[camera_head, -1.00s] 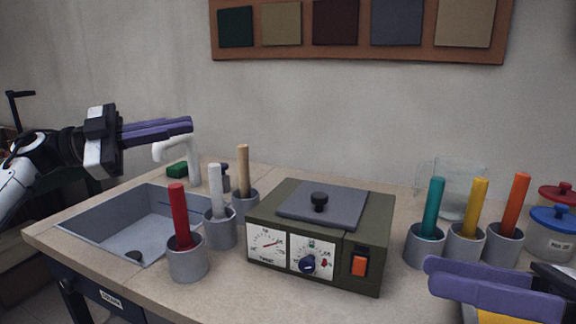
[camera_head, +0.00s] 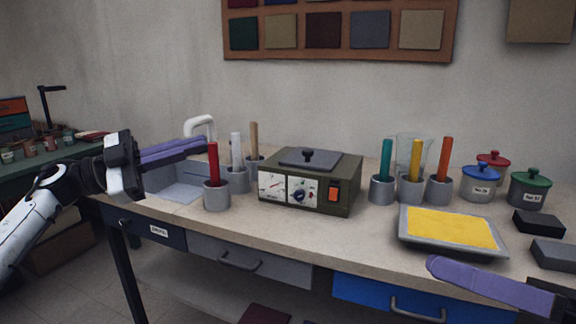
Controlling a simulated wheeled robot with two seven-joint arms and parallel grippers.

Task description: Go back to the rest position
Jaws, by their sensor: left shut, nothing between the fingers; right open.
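My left gripper (camera_head: 203,147) reaches in from the left with its two purple fingers together and nothing between them. In the picture it lies in front of the sink's far part and just above the red-handled tool (camera_head: 213,165), apart from the bench items as far as I can tell. My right gripper (camera_head: 436,266) is at the bottom right, in front of the bench's front edge and below the yellow tray. It is open and empty; one purple finger shows clearly and the rest is cut off by the frame.
The workbench (camera_head: 300,232) carries an olive heater box (camera_head: 338,192), grey cups with coloured handles, a sink (camera_head: 176,190), a tray of yellow material (camera_head: 404,241), lidded pots (camera_head: 479,184) and dark blocks (camera_head: 540,222). Drawers (camera_head: 250,262) face me. Open floor (camera_head: 85,290) lies at left.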

